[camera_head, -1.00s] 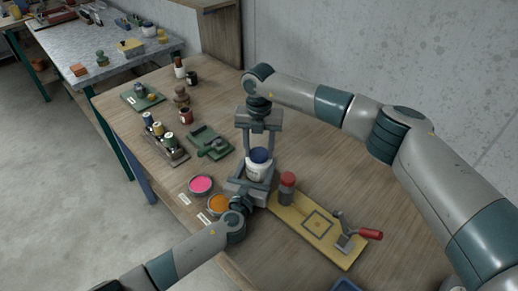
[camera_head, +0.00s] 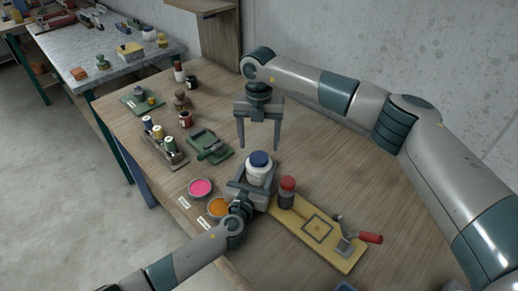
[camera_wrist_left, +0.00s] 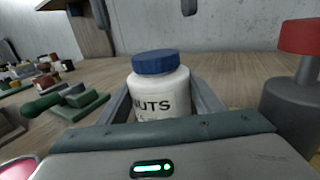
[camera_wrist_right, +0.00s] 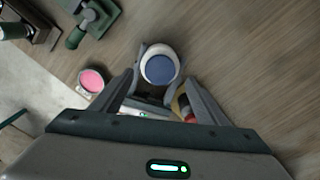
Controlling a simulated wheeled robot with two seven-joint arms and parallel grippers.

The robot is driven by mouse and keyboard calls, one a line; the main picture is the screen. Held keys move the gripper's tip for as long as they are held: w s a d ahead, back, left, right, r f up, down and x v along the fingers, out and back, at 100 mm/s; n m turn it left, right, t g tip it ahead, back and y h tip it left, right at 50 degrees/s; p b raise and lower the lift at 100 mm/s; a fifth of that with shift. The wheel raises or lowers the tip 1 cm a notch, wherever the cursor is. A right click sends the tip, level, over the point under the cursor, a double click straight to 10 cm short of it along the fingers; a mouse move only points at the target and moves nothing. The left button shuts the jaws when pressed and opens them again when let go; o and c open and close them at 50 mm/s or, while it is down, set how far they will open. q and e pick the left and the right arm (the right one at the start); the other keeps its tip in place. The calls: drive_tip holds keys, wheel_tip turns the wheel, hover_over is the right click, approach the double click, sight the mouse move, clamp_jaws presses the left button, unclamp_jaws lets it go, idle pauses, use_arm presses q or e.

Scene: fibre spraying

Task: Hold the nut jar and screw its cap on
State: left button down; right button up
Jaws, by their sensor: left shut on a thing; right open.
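The nut jar (camera_head: 258,174) is white with a "NUTS" label and stands upright; it also shows in the left wrist view (camera_wrist_left: 160,97). The blue cap (camera_head: 260,158) sits on the jar's mouth, and it shows in the left wrist view (camera_wrist_left: 155,61) and from above in the right wrist view (camera_wrist_right: 160,69). My left gripper (camera_head: 254,184) is shut on the jar's body, a finger on each side. My right gripper (camera_head: 259,148) is open and empty, pointing down above and just behind the cap, apart from it.
Pink (camera_head: 200,188) and orange (camera_head: 218,207) open tins are left of the jar. A red-topped grey post (camera_head: 287,191) and a yellow board with a red-handled clamp (camera_head: 320,229) stand close on the right. Green tools (camera_head: 207,146) and spools (camera_head: 158,133) lie further left. The back right table is clear.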

wheel_tip(320, 180, up, 7)
idle(0.3)
drive_tip(key=shift+f, duration=0.1)
use_arm(q)
drive_tip(key=shift+c, duration=2.3)
unclamp_jaws()
drive_tip(key=shift+s, duration=0.15)
drive_tip(key=b+v, duration=0.2)
drive_tip(key=v, duration=1.4)
drive_tip(key=shift+a+b, duration=0.15)
drive_tip(key=shift+b, duration=0.25)
drive_tip(key=shift+s+a, duration=0.2)
drive_tip(key=shift+s, duration=0.35)
use_arm(e)
drive_tip(key=shift+f, duration=1.5)
use_arm(q)
drive_tip(key=shift+s, duration=0.1)
use_arm(e)
drive_tip(key=shift+s, duration=0.1)
